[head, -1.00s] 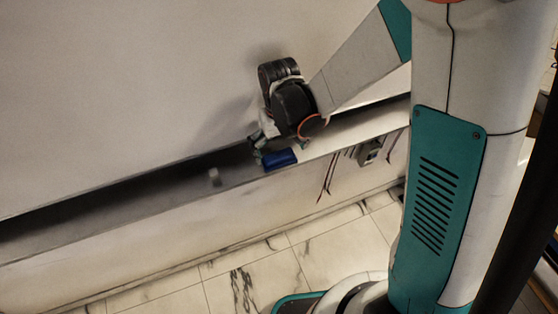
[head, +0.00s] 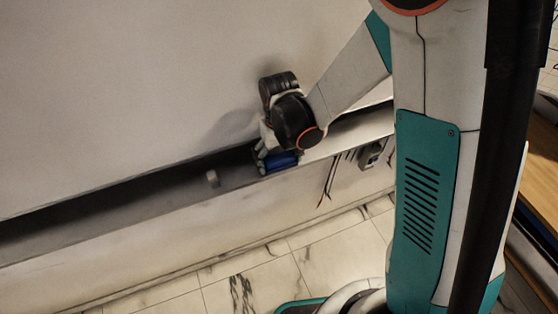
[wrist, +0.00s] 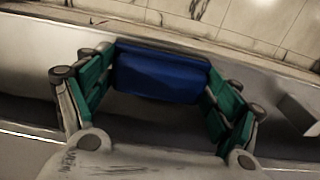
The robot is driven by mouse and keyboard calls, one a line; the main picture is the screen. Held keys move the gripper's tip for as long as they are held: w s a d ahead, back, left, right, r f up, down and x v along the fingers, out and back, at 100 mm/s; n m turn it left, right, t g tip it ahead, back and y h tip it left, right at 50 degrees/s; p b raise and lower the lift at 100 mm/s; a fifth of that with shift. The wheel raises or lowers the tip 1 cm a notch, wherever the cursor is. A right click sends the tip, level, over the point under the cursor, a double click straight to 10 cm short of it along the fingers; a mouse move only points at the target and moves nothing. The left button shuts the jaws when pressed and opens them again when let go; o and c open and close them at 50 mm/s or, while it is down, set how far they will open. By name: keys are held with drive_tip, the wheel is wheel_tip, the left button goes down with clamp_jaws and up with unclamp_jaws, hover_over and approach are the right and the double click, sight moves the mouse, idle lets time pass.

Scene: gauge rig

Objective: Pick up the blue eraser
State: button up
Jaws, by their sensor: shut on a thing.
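The blue eraser (wrist: 160,75) lies between the two green-padded fingers of my gripper (wrist: 158,82) in the wrist view, with a finger against each end. In the head view the eraser (head: 282,160) is at the ledge (head: 110,208), below my dark wrist. My gripper (head: 270,158) is shut on it. Whether the eraser touches the ledge or is slightly above it cannot be told.
Dark cables (head: 330,178) and a small grey device (head: 370,155) hang on the ledge's front. A large pale wall (head: 120,80) rises behind.

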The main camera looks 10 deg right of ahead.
sight(279, 157)
idle(0.3)
drive_tip(key=shift+r+p, duration=0.45)
drive_tip(key=shift+r, duration=0.05)
drive_tip(key=c, duration=0.5)
wheel_tip(279, 157, up, 19)
drive_tip(key=p, duration=1.1)
drive_tip(key=shift+f, duration=0.1)
drive_tip(key=o, duration=0.8)
drive_tip(key=c, duration=0.4)
drive_tip(key=shift+o, duration=0.2)
